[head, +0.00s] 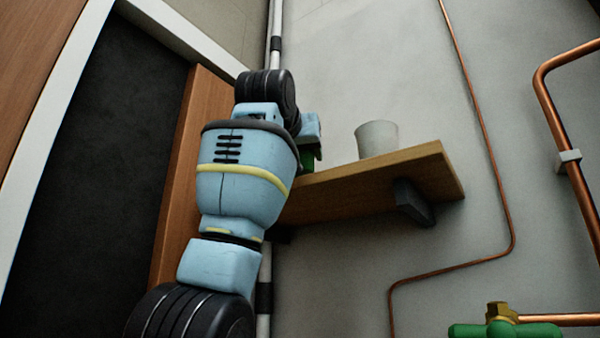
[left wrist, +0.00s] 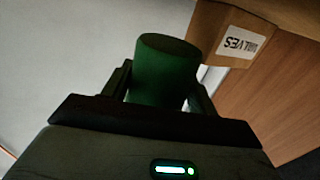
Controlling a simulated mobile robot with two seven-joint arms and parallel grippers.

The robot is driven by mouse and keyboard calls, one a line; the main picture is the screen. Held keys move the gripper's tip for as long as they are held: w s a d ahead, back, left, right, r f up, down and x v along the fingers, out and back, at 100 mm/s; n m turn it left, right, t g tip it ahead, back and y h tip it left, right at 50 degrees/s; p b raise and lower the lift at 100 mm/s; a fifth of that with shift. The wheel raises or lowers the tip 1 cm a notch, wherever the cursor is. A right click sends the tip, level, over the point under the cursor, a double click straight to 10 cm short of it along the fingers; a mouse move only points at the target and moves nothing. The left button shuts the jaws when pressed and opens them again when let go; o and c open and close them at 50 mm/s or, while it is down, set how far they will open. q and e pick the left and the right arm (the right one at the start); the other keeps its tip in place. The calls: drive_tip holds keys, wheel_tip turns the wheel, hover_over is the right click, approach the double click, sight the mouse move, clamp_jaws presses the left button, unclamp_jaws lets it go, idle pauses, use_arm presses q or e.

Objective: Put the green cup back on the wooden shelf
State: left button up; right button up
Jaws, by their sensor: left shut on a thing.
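The green cup (left wrist: 165,65) is between the two fingers of my left gripper (left wrist: 160,92), which is shut on it. In the head view my left arm covers most of the gripper, and a small piece of the green cup (head: 308,160) shows at the arm's right side. This piece is at the left end of the wooden shelf (head: 375,180). I cannot tell whether the cup touches the shelf. My right gripper is not in view.
A pale grey cup (head: 377,139) stands on the shelf. A brown box-like thing with a white label (left wrist: 241,42) is close beside the green cup in the left wrist view. A copper pipe (head: 490,150) runs down the wall right of the shelf. A green valve handle (head: 505,330) is lower right.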

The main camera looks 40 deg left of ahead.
sight(300, 174)
use_arm(q)
drive_tip(key=shift+f, duration=0.2)
drive_tip(key=shift+f, duration=1.35)
drive_tip(key=shift+w+f, duration=0.15)
drive_tip(key=shift+f, duration=0.3)
drive_tip(key=shift+f, duration=0.2)
drive_tip(key=o, duration=1.1)
